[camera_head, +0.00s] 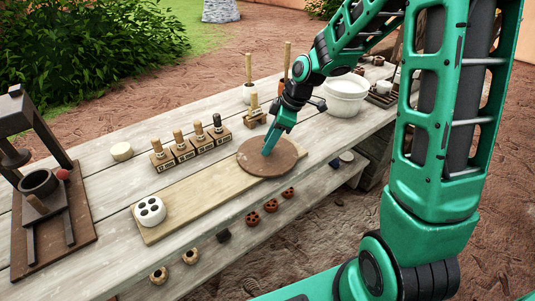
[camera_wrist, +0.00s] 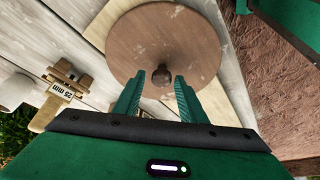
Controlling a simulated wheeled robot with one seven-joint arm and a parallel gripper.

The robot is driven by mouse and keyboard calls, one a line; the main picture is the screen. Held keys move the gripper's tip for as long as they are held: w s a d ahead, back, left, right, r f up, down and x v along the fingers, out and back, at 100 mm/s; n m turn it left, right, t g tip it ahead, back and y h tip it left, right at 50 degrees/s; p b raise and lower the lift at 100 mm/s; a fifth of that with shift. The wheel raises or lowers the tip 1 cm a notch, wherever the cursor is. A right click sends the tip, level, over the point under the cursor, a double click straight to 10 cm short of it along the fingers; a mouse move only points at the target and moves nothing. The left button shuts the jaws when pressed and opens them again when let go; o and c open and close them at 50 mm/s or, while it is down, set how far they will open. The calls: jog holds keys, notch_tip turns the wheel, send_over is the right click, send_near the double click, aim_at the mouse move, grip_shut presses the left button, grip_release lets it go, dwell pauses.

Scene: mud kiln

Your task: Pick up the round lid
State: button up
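The round lid (camera_head: 282,160) is a flat brown disc. It lies on the right end of a long pale board on the wooden table. My gripper (camera_head: 268,152) is over the lid, pointing down. In the wrist view my gripper (camera_wrist: 161,75) is open, with one finger on each side of the knob. I cannot tell whether the fingers touch the knob or the lid. In the head view the fingers hide the knob.
Several stamps (camera_head: 184,148) in wooden blocks stand left of the lid. A white cylinder with holes (camera_head: 149,212) is on the board's near end. A white pot (camera_head: 346,95) stands behind to the right. A dark press (camera_head: 40,195) is at far left. Small brown pieces (camera_head: 270,205) lie below the table edge.

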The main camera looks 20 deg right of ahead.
jog(key=c, duration=0.6)
jog(key=shift+c, duration=0.2)
jog(key=shift+r, duration=0.15)
jog(key=shift+r, duration=0.65)
notch_tip(320, 180, up, 3)
jog(key=shift+a, duration=0.1)
jog(key=s+a+r, duration=0.6)
jog(key=s+a, duration=0.1)
jog(key=a, duration=0.1)
jog(key=shift+s+a+r, duration=0.25)
jog(key=shift+s+a, duration=0.05)
